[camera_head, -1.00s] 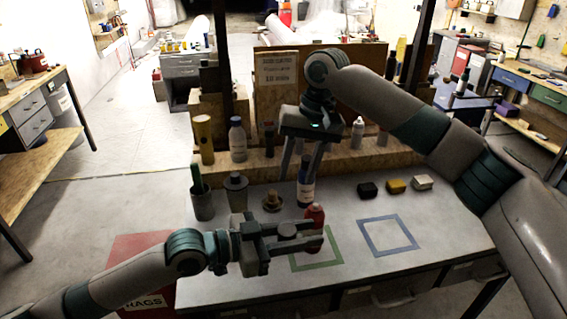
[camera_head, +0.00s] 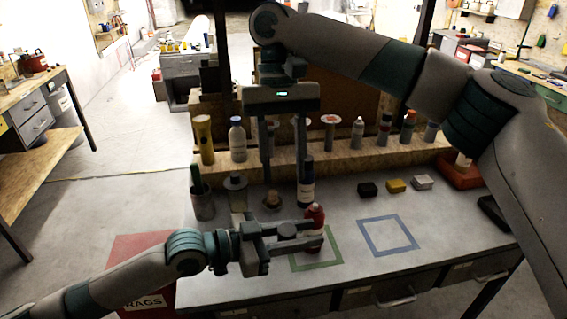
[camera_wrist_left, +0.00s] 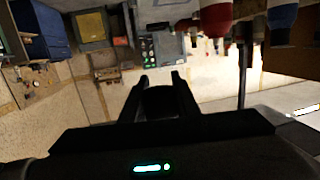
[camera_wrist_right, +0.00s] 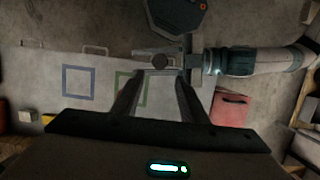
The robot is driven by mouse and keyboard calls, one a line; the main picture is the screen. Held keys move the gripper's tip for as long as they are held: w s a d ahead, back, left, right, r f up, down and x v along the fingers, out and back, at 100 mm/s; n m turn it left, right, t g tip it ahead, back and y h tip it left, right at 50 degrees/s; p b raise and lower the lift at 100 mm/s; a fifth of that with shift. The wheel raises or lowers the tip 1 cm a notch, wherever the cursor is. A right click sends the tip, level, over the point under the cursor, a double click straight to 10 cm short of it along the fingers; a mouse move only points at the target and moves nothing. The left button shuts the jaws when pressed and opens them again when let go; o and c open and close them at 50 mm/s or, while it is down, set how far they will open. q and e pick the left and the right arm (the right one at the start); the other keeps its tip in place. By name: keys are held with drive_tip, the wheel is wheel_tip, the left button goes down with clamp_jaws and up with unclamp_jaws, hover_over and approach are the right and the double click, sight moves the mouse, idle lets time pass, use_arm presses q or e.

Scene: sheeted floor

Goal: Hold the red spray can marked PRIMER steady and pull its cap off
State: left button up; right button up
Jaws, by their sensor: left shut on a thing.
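The red spray can (camera_head: 315,213) stands by the green square outline on the grey table in the head view. My left gripper (camera_head: 312,237) lies level and is shut around its lower body, which is partly hidden by the fingers. Its red top rises clear above them; I cannot read a label or make out a separate cap edge. My right gripper (camera_head: 286,185) hangs fingers down, behind and left of the can, apart from it. It is open and empty. Its fingers show spread in the right wrist view (camera_wrist_right: 160,82).
A dark bottle (camera_head: 307,192) stands beside the right gripper's finger. Several bottles line the wooden ledge (camera_head: 345,152). The blue square outline (camera_head: 388,251) is empty.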

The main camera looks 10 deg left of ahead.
sight(287, 229)
drive_tip(key=shift+f, duration=0.15)
drive_tip(key=x, duration=1.1)
drive_tip(key=shift+s+f, duration=0.1)
drive_tip(key=shift+f, duration=0.2)
drive_tip(key=c, duration=0.8)
use_arm(q)
drive_tip(key=o, duration=1.2)
use_arm(e)
drive_tip(key=shift+o, duration=0.2)
use_arm(q)
drive_tip(key=shift+a, duration=0.1)
drive_tip(key=v, duration=1.2)
drive_tip(key=shift+f, duration=0.1)
